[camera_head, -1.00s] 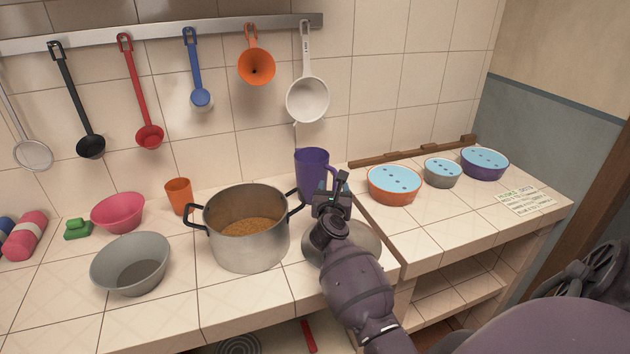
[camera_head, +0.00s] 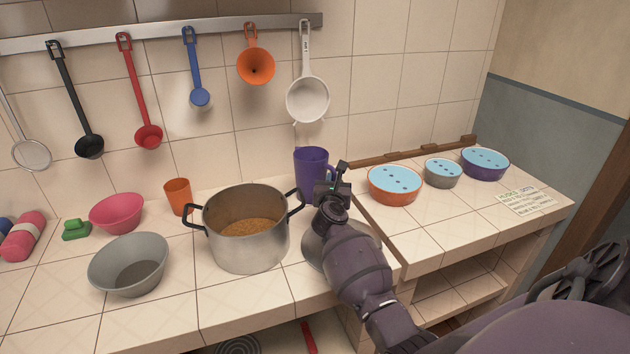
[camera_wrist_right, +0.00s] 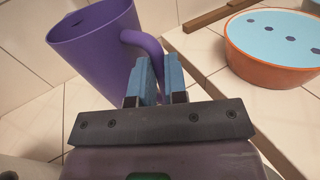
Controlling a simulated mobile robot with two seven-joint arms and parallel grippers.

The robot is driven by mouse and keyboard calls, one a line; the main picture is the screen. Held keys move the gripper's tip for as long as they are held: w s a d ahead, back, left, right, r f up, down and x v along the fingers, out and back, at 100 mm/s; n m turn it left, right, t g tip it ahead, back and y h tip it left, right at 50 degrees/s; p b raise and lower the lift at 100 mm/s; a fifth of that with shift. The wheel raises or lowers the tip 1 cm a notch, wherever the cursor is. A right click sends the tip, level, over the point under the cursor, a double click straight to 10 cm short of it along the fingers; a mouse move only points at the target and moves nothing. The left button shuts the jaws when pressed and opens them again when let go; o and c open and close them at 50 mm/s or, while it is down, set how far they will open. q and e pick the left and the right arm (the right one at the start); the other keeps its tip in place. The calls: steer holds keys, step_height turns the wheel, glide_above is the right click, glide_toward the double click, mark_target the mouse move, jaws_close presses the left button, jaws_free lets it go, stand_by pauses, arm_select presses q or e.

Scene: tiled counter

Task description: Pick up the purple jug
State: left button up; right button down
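The purple jug (camera_head: 311,168) stands upright on the tiled counter behind the pot, against the wall side. Its handle is on its right, and its lower part is hidden. My right gripper (camera_head: 333,185) is at the handle side of the jug. In the right wrist view the jug (camera_wrist_right: 98,45) fills the upper left, and its handle passes between the blue finger pads of the right gripper (camera_wrist_right: 157,75). The pads stand close together with the handle filling the narrow gap, so the gripper looks shut on it. My left gripper is not in view.
A steel pot (camera_head: 246,240) with dark handles stands just left of my right arm. An orange cup (camera_head: 178,197), a pink bowl (camera_head: 117,214) and a grey bowl (camera_head: 130,265) are further left. An orange bowl (camera_head: 394,190) stands to the right. Utensils hang above from a rail (camera_head: 160,32).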

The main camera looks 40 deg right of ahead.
steer(key=shift+r, duration=0.3)
steer(key=shift+r, duration=0.25)
step_height(320, 180, up, 19)
steer(key=p, duration=0.5)
steer(key=c, duration=1.8)
jaws_free()
steer(key=shift+r, duration=0.1)
jaws_close()
